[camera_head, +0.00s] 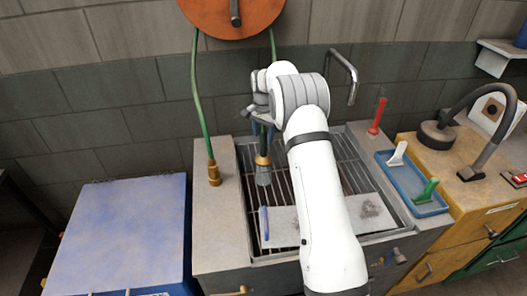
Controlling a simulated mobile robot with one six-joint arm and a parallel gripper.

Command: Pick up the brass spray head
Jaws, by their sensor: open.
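The brass spray head (214,173) hangs at the lower end of a green hose, over the left part of the sink surround. It looks upright and in full view. My gripper (262,122) is open, to the right of the spray head and higher in the picture, clearly apart from it. Part of the gripper is hidden by my white wrist. A second green line with a brass collar and a grey brush-like end (263,174) shows just below my gripper; I cannot tell whether the jaws are around it.
An orange hose reel (232,14) is on the wall above. A grated sink (281,187) with a grey slab lies below my arm. A blue tray (428,205) with white and green tools is at the right. A blue-topped cabinet (115,235) stands at the left.

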